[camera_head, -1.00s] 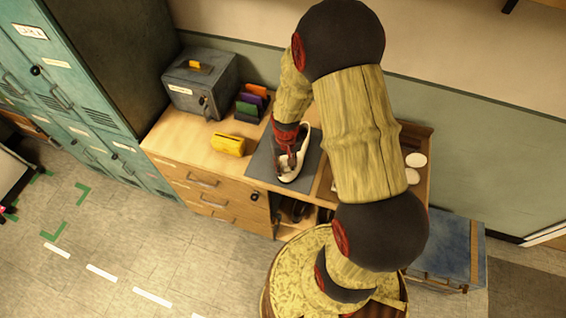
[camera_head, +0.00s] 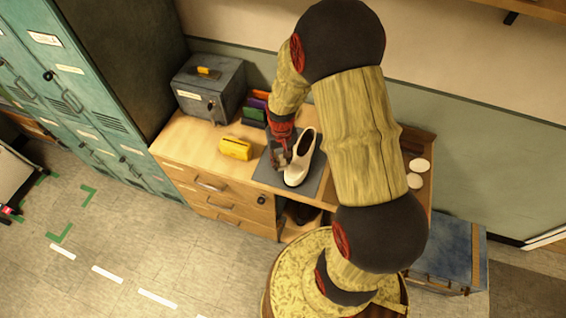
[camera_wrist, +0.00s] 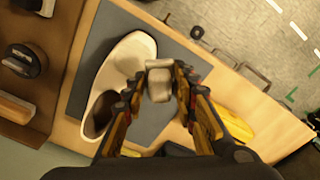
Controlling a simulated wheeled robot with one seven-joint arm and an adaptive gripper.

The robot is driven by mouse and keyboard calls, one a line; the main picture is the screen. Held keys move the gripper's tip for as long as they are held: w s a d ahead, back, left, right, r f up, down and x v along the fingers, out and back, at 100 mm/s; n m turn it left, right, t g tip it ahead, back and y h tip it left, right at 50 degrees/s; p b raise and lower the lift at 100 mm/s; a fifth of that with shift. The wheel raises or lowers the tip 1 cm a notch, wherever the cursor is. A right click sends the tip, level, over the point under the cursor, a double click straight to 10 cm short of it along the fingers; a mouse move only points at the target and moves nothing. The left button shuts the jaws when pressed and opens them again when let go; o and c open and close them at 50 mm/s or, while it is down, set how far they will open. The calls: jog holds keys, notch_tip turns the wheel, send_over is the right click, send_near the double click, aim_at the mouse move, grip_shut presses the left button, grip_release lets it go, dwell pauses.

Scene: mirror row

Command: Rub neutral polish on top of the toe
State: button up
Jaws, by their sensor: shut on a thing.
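A cream slip-on shoe (camera_head: 299,162) lies on a dark grey mat (camera_head: 266,172) on the wooden bench, with its toe toward the front edge. It also shows in the wrist view (camera_wrist: 124,62), its dark opening at lower left and its toe at the top. My gripper (camera_head: 281,160) is to the left of the shoe. In the wrist view, my gripper (camera_wrist: 160,82) is shut on a small pale block (camera_wrist: 159,84), which is over the mat beside the shoe. I cannot tell whether the block touches the shoe or the mat. No polish can be made out on the toe.
Two white discs (camera_head: 419,165) lie in the right compartment. A dark round tin (camera_wrist: 24,60) shows in the wrist view.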

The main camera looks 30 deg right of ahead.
jog(key=shift+s+r+p, duration=0.1)
jog(key=shift+r+p, duration=0.65)
jog(key=shift+r, duration=0.85)
